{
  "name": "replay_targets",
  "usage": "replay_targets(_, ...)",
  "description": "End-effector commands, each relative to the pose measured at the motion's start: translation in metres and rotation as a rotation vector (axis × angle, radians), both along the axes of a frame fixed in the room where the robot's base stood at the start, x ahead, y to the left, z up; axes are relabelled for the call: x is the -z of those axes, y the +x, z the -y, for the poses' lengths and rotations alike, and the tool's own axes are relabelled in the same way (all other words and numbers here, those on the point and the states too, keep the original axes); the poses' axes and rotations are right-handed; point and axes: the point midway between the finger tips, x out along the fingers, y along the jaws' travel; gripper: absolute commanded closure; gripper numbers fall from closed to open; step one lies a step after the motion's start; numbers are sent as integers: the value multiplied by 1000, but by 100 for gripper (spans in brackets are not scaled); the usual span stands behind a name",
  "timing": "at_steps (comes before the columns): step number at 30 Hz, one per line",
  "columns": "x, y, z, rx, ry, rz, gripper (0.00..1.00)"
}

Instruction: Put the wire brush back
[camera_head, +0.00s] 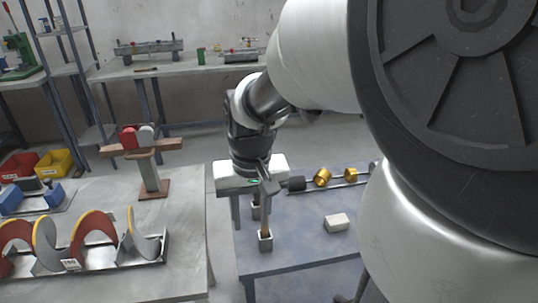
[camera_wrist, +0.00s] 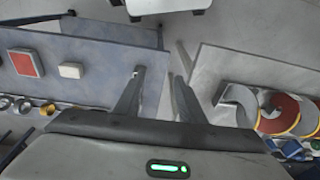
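I cannot pick out the wire brush for sure in either view. A thin brown upright piece (camera_head: 265,229) shows just below my gripper, above a small grey cup-like part at the near left corner of the blue bench (camera_head: 292,263); it may be a handle, but it is too small to tell.
On the blue bench are a white block (camera_head: 337,222) and gold rings (camera_head: 321,177) on a shaft. A red square (camera_wrist: 26,63) shows in the wrist view. The left bench holds an auger (camera_head: 88,235) in a cradle and a wooden stand (camera_head: 152,175). Bare floor separates the benches.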

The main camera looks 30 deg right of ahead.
Motion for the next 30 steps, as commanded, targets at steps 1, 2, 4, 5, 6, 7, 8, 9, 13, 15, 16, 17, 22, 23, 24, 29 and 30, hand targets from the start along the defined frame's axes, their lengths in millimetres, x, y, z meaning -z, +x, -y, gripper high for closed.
replay_targets(1, -73, -12, -16, -60, -23, 227, 64)
replay_targets(2, -77, -21, -22, -88, -27, 247, 64)
replay_targets(4, -84, -41, -33, -143, -39, 287, 64)
replay_targets(5, -85, -48, -36, -162, -44, 301, 64)
replay_targets(6, -87, -56, -40, -185, -49, 319, 64)
replay_targets(7, -88, -62, -42, -200, -54, 330, 64)
replay_targets(8, -89, -66, -44, -212, -58, 341, 64)
replay_targets(9, -89, -71, -46, -225, -63, 351, 64)
replay_targets(13, -89, -78, -49, -244, -70, 367, 64)
replay_targets(15, -90, -79, -49, -245, -71, 369, 64)
replay_targets(16, -90, -78, -49, -244, -71, 369, 64)
replay_targets(17, -90, -78, -49, -243, -71, 369, 64)
replay_targets(22, -81, -76, -49, -245, -65, 324, 64)
replay_targets(23, -81, -76, -49, -246, -64, 316, 64)
replay_targets(24, -83, -76, -49, -246, -62, 307, 64)
replay_targets(29, -141, -77, -48, -240, -73, 387, 64)
replay_targets(30, -150, -78, -48, -241, -71, 375, 64)
